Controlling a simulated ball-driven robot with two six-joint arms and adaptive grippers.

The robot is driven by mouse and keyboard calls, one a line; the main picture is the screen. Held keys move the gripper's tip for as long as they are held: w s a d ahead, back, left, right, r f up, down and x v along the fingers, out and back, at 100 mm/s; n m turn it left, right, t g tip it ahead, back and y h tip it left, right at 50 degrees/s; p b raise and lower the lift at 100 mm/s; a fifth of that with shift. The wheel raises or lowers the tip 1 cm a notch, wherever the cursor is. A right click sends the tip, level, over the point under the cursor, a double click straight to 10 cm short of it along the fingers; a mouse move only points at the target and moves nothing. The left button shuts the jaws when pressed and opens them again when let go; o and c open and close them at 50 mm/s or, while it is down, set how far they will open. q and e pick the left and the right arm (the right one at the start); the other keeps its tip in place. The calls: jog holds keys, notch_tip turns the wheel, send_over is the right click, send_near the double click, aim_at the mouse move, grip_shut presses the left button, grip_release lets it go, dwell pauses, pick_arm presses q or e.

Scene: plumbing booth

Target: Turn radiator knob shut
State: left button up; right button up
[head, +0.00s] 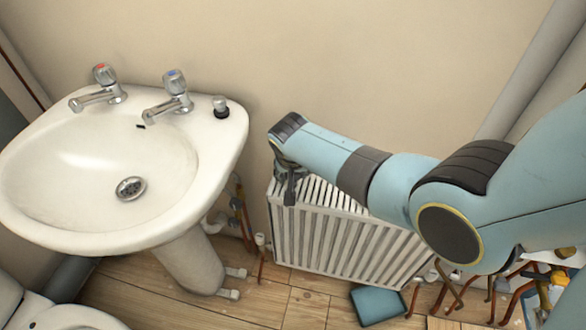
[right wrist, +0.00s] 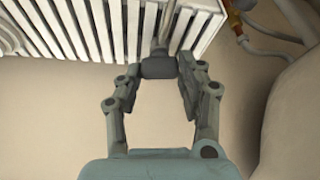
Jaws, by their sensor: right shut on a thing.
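The white ribbed radiator (head: 335,240) stands low against the wall, right of the basin. A small white knob (head: 260,240) on a copper pipe is at its lower left corner. My right gripper (head: 289,185) is above the radiator's left end, apart from that knob. In the right wrist view, its fingers (right wrist: 155,90) are around a dark grey block (right wrist: 158,67) with a thin grey rod (right wrist: 164,30) reaching toward the radiator slats. I cannot tell what the block belongs to. My left gripper is not in view.
A white basin (head: 215,140) with two taps stands left, close to my right gripper, on a pedestal (head: 188,265). A blue block-like item (head: 378,305) lies on the wooden floor. Copper pipes (head: 515,290) clutter the lower right. The wall above is bare.

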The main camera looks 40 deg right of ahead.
jog(key=shift+m+g+h, duration=0.3)
jog(key=shift+m+g, duration=0.1)
jog(key=shift+m, duration=0.8)
jog(key=shift+b, duration=0.3)
jog(key=shift+a, duration=0.1)
jog(key=o, duration=1.2)
jog(key=shift+c, duration=0.2)
jog(key=v, duration=1.2)
